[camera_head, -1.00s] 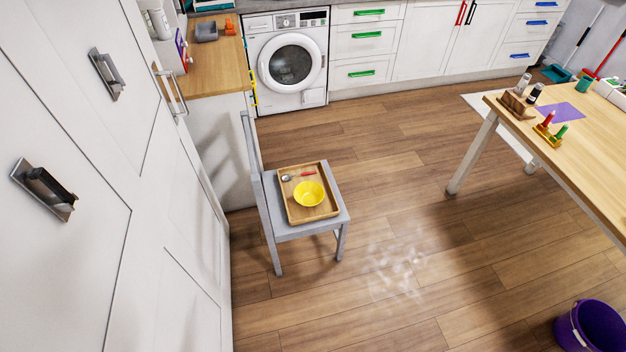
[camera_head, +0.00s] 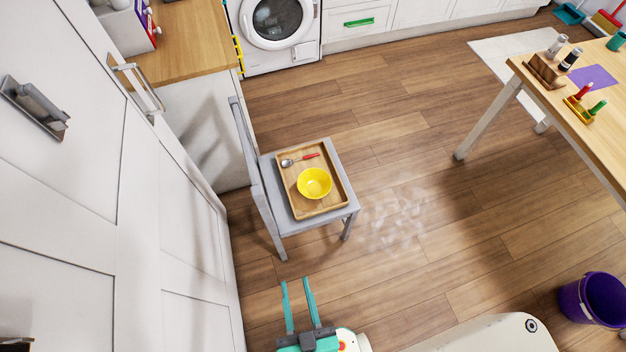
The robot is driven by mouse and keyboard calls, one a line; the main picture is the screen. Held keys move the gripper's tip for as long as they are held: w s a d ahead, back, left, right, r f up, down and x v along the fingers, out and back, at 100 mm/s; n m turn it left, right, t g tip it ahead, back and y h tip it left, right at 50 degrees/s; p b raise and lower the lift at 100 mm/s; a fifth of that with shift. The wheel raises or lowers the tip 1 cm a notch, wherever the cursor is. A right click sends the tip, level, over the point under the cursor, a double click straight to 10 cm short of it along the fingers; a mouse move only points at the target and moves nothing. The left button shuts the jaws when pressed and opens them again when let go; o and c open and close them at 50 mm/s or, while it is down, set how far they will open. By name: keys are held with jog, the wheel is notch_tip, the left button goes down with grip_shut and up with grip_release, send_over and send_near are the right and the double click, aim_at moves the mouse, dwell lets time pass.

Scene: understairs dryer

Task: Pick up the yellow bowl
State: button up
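The yellow bowl (camera_head: 314,183) sits upright in a wooden tray (camera_head: 305,210) on the seat of a grey chair (camera_head: 283,227). A spoon with a red handle (camera_head: 299,160) lies in the tray, behind the bowl. My gripper (camera_head: 297,283) shows at the bottom of the picture, with two long teal fingers apart and nothing between them. In the picture it is below the chair, clear of the bowl and tray.
White cabinets (camera_head: 165,230) line the left side, close to the chair. A wooden table (camera_head: 600,135) with small items stands at the right. A purple bucket (camera_head: 594,299) is on the floor at lower right.

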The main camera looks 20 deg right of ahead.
jog(key=w+d+f+m+g+h, duration=0.1)
jog(key=w+d+f+m+h, duration=0.15)
jog(key=w+f, duration=0.55)
jog(key=w+d+f+m+h, duration=0.1)
jog(key=w+d+f+m, duration=0.3)
jog(key=f, duration=0.7)
jog(key=shift+w+d+f+m+g+h, duration=0.25)
jog(key=shift+w+d+f+m, duration=0.4)
jog(key=shift+w+d+f, duration=1.9)
jog(key=shift+w+d+f+m+g+h, duration=0.2)
jog(key=shift+w+d+f+m, duration=1)
jog(key=shift+w, duration=2.65)
jog(key=shift+w+d+f+m+g+h, duration=0.25)
jog(key=shift+w+d+f, duration=1.1)
jog(key=shift+w+d, duration=1.5)
jog(key=shift+w+d+f, duration=0.15)
jog(key=shift+w, duration=0.85)
jog(key=shift+w+d+f, duration=0.15)
jog(key=shift+w, duration=0.85)
jog(key=shift+w+d+f+n, duration=0.25)
jog(key=shift+w, duration=0.35)
jog(key=shift+c, duration=0.3)
grip_shut()
